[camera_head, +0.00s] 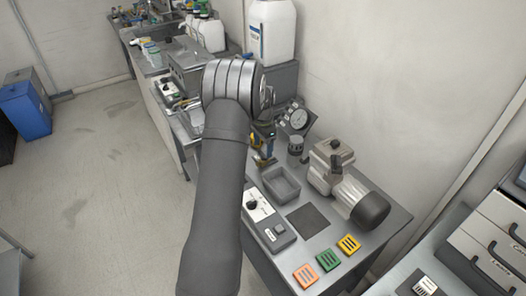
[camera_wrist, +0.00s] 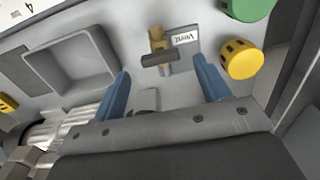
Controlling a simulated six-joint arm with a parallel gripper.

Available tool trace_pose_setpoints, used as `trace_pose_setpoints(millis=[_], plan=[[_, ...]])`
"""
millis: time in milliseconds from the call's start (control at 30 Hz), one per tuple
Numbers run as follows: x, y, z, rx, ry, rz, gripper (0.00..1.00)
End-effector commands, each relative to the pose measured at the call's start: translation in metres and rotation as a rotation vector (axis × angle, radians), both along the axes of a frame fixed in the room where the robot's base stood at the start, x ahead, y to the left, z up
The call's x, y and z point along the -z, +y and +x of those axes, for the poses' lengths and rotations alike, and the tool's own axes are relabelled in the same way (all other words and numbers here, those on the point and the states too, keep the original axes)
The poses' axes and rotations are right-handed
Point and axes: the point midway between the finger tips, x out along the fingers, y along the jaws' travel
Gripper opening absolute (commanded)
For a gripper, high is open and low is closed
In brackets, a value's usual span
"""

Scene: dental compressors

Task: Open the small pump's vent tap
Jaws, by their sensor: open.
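In the wrist view, the vent tap (camera_wrist: 157,38) is a brass body with a dark bar handle (camera_wrist: 160,58) lying roughly crosswise in the picture. A white label reading "Vent" (camera_wrist: 185,37) is just right of it. My gripper (camera_wrist: 162,67) is open, its two blue fingers apart on either side of the handle, with visible gaps and nothing held. The depth between fingertips and handle is hard to judge. In the head view, a pale pump with a dark-ended motor (camera_head: 342,188) stands on the bench; my arm covers much of the area left of it.
A yellow knob (camera_wrist: 242,58) and a green knob (camera_wrist: 248,8) sit right of the tap. A grey open tray (camera_wrist: 108,50) is to its left. In the head view, a round gauge (camera_head: 297,118) stands behind, and orange, green and yellow blocks (camera_head: 328,260) line the front.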

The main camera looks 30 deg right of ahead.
Motion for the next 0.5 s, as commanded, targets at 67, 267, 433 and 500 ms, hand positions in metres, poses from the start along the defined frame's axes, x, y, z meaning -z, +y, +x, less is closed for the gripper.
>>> trace_pose_setpoints(millis=[67, 267, 433, 500], plan=[[0.013, 0.0, 0.0, 0.0, 0.001, 0.001, 0.69], [0.029, 0.0, 0.0, 0.0, 0.0, 0.0, 0.69], [0.031, 0.0, 0.0, 0.0, 0.0, 0.0, 0.69], [0.031, 0.0, 0.0, 0.0, 0.0, 0.0, 0.69]])
